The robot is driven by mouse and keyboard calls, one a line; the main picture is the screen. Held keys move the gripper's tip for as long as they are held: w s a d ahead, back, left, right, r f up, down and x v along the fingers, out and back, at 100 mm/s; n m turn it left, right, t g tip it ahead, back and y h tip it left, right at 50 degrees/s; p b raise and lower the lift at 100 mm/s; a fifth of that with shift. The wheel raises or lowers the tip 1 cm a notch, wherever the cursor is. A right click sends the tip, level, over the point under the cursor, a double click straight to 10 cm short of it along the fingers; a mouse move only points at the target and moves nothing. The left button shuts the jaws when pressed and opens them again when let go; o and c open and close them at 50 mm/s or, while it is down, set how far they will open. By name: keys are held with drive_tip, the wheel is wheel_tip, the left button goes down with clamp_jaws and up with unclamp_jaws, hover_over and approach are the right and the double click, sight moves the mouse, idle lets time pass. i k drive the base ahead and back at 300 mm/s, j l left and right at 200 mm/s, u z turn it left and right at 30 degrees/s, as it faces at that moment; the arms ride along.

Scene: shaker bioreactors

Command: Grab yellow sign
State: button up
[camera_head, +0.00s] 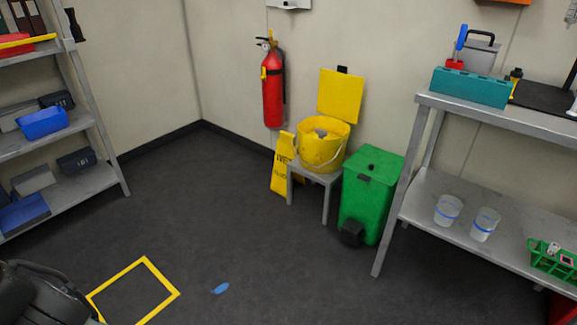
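The yellow sign (282,166) is a folding floor sign with dark lettering. It stands on the floor near the back wall, left of a small grey stool (327,181), whose near side partly overlaps it. A yellow bucket (322,146) with a handle sits on the stool, and a flat yellow square panel (340,96) is upright behind the bucket. Dark parts of my own body show at the lower left corner, far from the sign. I cannot make out any gripper fingers there.
A green bin (370,192) stands right of the stool. A red fire extinguisher (272,87) hangs above the sign. Metal shelving (92,184) is at left, a metal bench (431,191) at right. The floor before the sign is open, with a yellow outline (164,279) and blue scrap (220,288).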

sight(285, 153)
drive_tip(key=i+j+u, duration=0.35)
drive_tip(key=i, duration=0.2)
drive_tip(key=i+u, duration=0.35)
drive_tip(key=i, duration=0.2)
drive_tip(key=i+j, duration=0.1)
drive_tip(key=i, duration=1.4)
drive_tip(key=i+j+z, duration=0.2)
drive_tip(key=i+z, duration=0.2)
drive_tip(key=i, duration=0.15)
drive_tip(key=i+j+z, duration=0.35)
drive_tip(key=i, duration=0.2)
drive_tip(key=i+j+z, duration=0.35)
drive_tip(key=j, duration=0.3)
drive_tip(key=i+j+z, duration=0.35)
drive_tip(key=j, duration=0.55)
drive_tip(key=i+l+z, duration=0.1)
drive_tip(key=l, duration=0.55)
